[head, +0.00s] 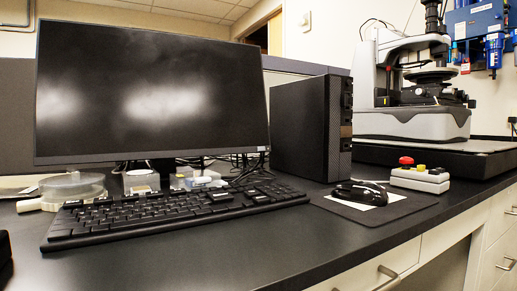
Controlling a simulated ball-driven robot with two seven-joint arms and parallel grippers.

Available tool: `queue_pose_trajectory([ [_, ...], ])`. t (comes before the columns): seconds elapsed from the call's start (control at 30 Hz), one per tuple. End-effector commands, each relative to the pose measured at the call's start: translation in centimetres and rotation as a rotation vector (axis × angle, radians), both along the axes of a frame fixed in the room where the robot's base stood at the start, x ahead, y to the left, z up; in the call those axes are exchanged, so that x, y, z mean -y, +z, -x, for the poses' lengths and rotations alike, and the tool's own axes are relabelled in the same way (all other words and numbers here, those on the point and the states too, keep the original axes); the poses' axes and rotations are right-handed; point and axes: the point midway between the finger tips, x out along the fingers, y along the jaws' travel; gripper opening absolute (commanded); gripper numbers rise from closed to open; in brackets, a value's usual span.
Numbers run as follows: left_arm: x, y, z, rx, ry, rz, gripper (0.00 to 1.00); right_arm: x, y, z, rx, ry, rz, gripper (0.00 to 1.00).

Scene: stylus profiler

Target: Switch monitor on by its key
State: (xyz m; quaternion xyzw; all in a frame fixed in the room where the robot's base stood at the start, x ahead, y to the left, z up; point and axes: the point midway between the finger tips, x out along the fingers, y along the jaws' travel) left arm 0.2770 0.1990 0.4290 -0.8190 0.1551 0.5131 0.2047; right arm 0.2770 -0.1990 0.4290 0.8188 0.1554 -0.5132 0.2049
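The monitor (150,95) stands at the left of the desk on its stand. Its screen is dark and shows only blurred light reflections. A small pale label sits near the lower right corner of the screen. I cannot make out the power key on the thin lower bezel. Neither of my grippers can be made out in the head view. A dark shape is cut off at the lower left edge, and I cannot tell what it is.
A black keyboard (170,212) lies in front of the monitor. Round clear dishes (72,187) stand at left. A black computer tower (310,128), a mouse (358,192) on a pad, a button box (420,178) and the profiler (415,122) stand rightward. The front desk strip is clear.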

Motion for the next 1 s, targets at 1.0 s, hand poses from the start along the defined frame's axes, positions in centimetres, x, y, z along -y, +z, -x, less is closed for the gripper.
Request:
queue_pose_trajectory([
  [1.0,0.02,0.01,-0.02,0.001,0.0,0.0,0.0,0.0,0.02,-0.05,0.001,0.0,0.0,0.36],
])
